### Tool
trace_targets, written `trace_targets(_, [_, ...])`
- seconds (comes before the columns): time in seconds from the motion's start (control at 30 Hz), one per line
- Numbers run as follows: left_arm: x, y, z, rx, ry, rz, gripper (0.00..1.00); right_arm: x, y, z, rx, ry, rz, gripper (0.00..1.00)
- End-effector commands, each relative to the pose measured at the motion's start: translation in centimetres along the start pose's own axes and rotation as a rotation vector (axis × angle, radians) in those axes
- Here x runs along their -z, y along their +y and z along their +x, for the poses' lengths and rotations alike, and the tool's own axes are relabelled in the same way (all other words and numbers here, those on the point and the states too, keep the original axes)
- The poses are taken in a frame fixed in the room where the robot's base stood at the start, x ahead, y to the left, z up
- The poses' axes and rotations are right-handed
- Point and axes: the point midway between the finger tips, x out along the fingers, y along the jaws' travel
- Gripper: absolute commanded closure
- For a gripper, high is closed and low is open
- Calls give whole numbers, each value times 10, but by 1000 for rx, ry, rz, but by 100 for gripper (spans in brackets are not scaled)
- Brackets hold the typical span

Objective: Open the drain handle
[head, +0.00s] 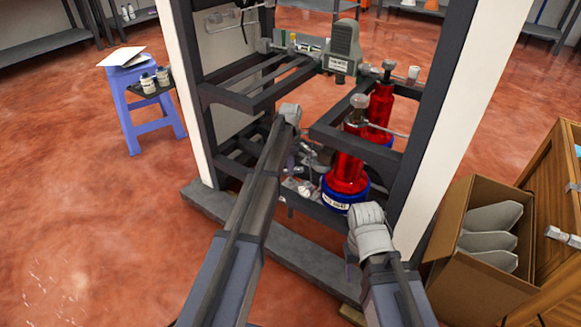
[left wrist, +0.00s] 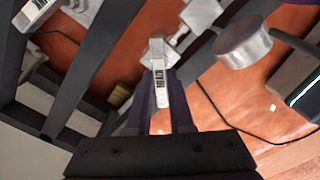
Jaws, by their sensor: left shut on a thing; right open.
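The drain handle, as I take it, is a small pale piece with a white printed label (left wrist: 160,88) in the left wrist view. The label's text is too blurred to read. My left gripper (left wrist: 160,100) has its purple fingers on either side of this piece and is shut on it. In the head view my left arm reaches into the dark frame, and the left gripper (head: 291,163) is mostly hidden by the arm. My right gripper (head: 350,270) is open, low in front of the frame's right post, and largely hidden by its wrist.
Red cylinders (head: 347,173) with blue bases stand inside the frame, right of my left arm. A grey motor unit (head: 343,48) sits above. An open cardboard box (head: 470,280) is at right, and a blue stool (head: 135,115) at left. Open floor lies at left.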

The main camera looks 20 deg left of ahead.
Motion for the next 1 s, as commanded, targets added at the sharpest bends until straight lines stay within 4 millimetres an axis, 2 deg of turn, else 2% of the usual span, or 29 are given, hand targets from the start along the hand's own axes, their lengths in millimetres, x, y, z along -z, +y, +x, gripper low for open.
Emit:
trace_targets(0.5, [0, 0, 0, 0, 0, -473, 100, 0, 0, 0, 0, 0, 0, 50])
trace_targets(1.0, [0, 0, 0, 0, 0, -737, 100, 0, 0, 0, 0, 0, 0, 50])
